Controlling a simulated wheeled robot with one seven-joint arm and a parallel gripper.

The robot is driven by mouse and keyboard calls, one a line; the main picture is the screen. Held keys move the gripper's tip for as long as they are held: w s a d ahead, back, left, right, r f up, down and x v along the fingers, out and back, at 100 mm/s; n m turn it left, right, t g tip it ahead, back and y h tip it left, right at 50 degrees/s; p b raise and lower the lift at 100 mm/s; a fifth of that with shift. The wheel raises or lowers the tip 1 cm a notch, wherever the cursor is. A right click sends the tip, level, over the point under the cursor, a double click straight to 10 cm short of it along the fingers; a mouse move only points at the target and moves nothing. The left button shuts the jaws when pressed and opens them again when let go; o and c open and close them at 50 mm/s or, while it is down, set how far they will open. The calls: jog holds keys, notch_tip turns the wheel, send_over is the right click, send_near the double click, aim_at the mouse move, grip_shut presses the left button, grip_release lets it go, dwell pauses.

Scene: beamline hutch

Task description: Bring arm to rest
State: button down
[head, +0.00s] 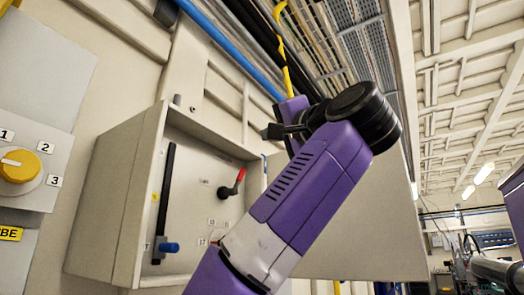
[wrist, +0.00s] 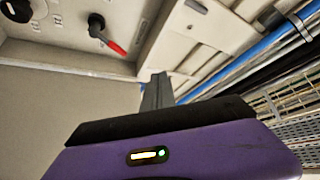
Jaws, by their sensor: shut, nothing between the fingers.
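My purple and black arm crosses the middle of the head view, rising from the bottom to a black joint and folding back to the left. My gripper (head: 270,132) shows there as small dark fingers in front of the upper part of an open wall cabinet (head: 118,205). In the wrist view, my gripper (wrist: 157,90) has its grey fingers together with nothing between them. It appears clear of the surfaces around it.
The cabinet holds a red-handled lever (head: 233,183), also in the wrist view (wrist: 108,36), and a black bar with a blue knob (head: 168,247). Its open door (head: 370,235) stands behind my arm. A yellow rotary switch (head: 20,165) is at left. Blue pipes (head: 225,45) run overhead.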

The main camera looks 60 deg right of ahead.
jog(key=shift+s+a+r, duration=0.2)
jog(key=shift+s+a, duration=0.1)
jog(key=shift+s, duration=0.25)
dwell(0.4)
